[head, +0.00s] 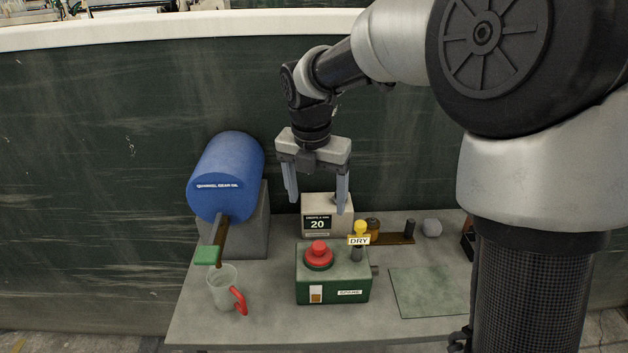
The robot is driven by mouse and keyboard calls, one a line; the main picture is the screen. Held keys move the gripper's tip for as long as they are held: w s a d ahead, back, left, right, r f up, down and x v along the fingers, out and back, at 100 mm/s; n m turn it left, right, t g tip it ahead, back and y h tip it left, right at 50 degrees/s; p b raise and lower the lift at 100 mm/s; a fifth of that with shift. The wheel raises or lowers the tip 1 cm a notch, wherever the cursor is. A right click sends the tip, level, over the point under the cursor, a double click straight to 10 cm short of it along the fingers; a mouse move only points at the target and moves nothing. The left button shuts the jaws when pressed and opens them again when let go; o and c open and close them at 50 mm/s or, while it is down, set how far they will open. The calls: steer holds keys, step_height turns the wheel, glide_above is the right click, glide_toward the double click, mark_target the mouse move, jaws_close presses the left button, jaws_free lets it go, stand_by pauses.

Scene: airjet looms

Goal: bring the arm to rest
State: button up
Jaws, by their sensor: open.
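My gripper (316,203) hangs with its fingers pointing down above the back part of a grey bench (270,325). Its two fingers are spread apart with nothing between them. The right finger overlaps a beige box with a display reading 20 (318,223) in the picture; I cannot tell how close they are. The arm reaches in from the upper right, bent down at the wrist. A large part of my arm covers the right side of the view.
A blue drum (226,176) stands at the left, with a clear red-handled jug (222,289) before it. A green box with a red button (319,254) is in the middle, beside a yellow-topped lever marked DRY (359,239). A green mat (428,291) lies bare at right.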

steer(key=s+d+r+m+t, duration=0.1)
steer(key=s+d+r+m, duration=0.1)
steer(key=s+d+m, duration=0.2)
steer(key=s+d+r+m+t, duration=0.1)
steer(key=s+d+r+m, duration=0.1)
steer(key=s+m, duration=0.9)
steer(key=s+d+r+m+t, duration=0.2)
steer(key=s+d+m, duration=0.3)
steer(key=m, duration=1.1)
steer(key=shift+s+d+r+y, duration=0.3)
steer(key=shift+s+r, duration=0.2)
steer(key=shift+s, duration=1.1)
